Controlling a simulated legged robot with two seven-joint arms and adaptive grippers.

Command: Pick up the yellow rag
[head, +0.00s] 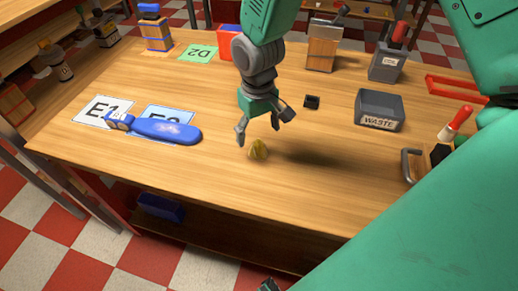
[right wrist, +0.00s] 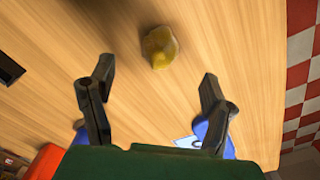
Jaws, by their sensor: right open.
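The yellow rag (head: 257,149) is a small crumpled heap on the wooden table, near its front middle. It also shows in the right wrist view (right wrist: 160,46), alone on bare wood. My right gripper (head: 259,133) hangs just above the rag in the head view, with its fingers apart and nothing between them. In the right wrist view my right gripper (right wrist: 157,74) has its two fingertips spread, and the rag shows beyond them, close to the line midway between. I cannot make out my left gripper.
A blue object (head: 165,130) lies over the E1 (head: 98,108) and E2 cards to the left. A small black block (head: 312,102), a grey waste bin (head: 379,109) and a red-handled tool (head: 455,123) are to the right. The wood around the rag is clear.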

